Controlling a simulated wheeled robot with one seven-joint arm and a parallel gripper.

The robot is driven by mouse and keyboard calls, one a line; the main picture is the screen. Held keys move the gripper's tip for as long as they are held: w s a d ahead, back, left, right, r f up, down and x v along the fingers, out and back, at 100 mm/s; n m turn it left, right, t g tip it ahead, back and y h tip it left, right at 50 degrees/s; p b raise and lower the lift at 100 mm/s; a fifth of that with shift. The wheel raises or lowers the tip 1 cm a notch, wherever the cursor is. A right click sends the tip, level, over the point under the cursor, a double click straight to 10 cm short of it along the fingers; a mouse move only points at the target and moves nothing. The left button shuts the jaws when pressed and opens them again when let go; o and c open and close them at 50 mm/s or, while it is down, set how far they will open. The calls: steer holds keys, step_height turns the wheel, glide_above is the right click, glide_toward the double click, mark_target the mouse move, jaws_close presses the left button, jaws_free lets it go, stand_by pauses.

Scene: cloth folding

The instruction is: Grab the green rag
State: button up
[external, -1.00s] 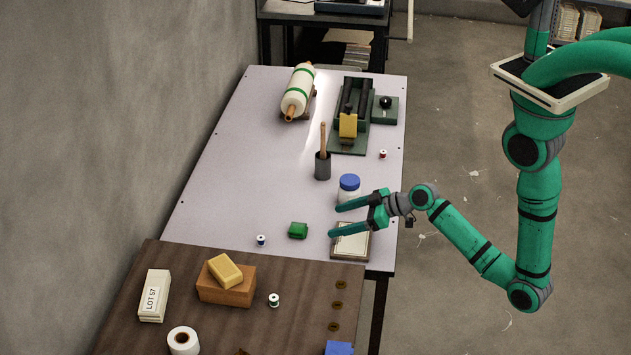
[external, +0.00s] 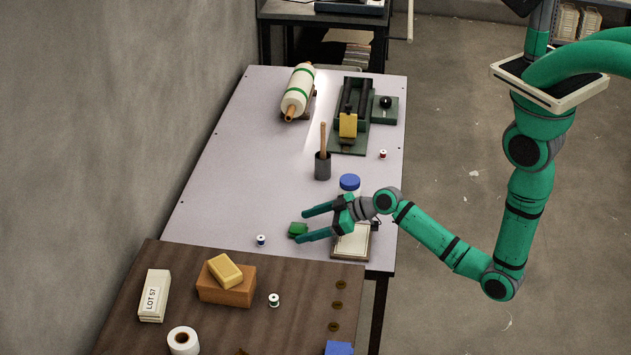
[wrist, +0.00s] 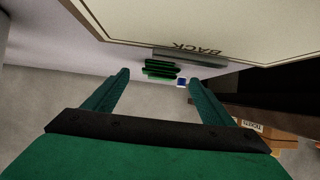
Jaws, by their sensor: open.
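The green rag (external: 298,230) is a small folded bundle on the light table, left of the framed board. In the wrist view the green rag (wrist: 160,69) lies ahead, between the lines of my two fingers and beyond their tips. My gripper (external: 312,225) is open and empty, its fingers pointing left toward the rag. In the external view the fingertips are close to the rag on either side; whether they touch it I cannot tell. In the wrist view my gripper (wrist: 158,78) shows both fingers spread wide.
A framed board (external: 352,243) lies under my gripper. A jar with a blue lid (external: 349,183) stands just behind it. A thread spool (external: 261,240) is left of the rag. The brown table (external: 220,325) with blocks is in front. The light table's left middle is clear.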

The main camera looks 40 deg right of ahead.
steer(key=shift+w+a+f, duration=0.35)
steer(key=shift+w+a, duration=0.1)
steer(key=shift+c, duration=0.7)
steer(key=c, duration=1)
steer(key=shift+r, duration=0.1)
